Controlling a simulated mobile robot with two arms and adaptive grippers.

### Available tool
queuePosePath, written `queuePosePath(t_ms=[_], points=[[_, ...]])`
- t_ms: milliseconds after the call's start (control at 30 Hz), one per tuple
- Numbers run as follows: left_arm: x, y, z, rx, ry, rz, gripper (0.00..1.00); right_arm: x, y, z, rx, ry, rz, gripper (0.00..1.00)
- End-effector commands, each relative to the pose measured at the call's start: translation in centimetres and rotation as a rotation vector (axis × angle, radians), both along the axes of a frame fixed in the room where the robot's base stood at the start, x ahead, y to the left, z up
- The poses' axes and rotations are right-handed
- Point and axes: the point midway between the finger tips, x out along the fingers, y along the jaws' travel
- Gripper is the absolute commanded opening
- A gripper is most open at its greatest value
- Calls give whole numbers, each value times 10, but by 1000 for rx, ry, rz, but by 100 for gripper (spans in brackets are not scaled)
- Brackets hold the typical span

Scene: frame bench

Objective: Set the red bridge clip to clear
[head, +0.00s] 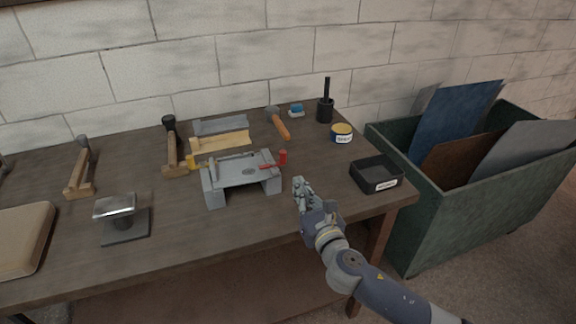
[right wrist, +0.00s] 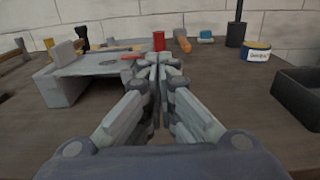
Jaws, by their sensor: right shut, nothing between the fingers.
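The red bridge clip (head: 282,157) stands at the right end of the grey metal bridge (head: 240,168), with a thin red part reaching left along the bridge's top. In the right wrist view the red clip (right wrist: 159,41) shows upright, just beyond my fingertips. A yellow clip (head: 191,162) is at the bridge's left end. My right gripper (head: 301,186) is shut and empty, to the right of the bridge and in front of the red clip; it also shows in the right wrist view (right wrist: 158,62). I cannot tell whether it touches the clip. My left gripper is not in view.
A black bin (head: 377,176) with a label sits at the right edge of the bench. A tin (head: 342,132), a brush pot (head: 325,110) and a hammer (head: 279,123) are behind. A metal stand (head: 125,225) is at front left. The bench front between stand and gripper is clear.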

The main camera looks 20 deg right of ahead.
Motion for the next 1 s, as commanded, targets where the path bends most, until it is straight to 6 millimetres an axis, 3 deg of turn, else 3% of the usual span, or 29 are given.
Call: queuePosePath(t_ms=[300,500,700,1000], points=[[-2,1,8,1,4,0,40,58,2,3,1,-2,-2,0],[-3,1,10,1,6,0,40,82,3,1,1,-1,0,0],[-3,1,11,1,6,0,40,93,4,1,1,0,0,0],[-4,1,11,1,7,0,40,94,4,0,0,0,0,0]])
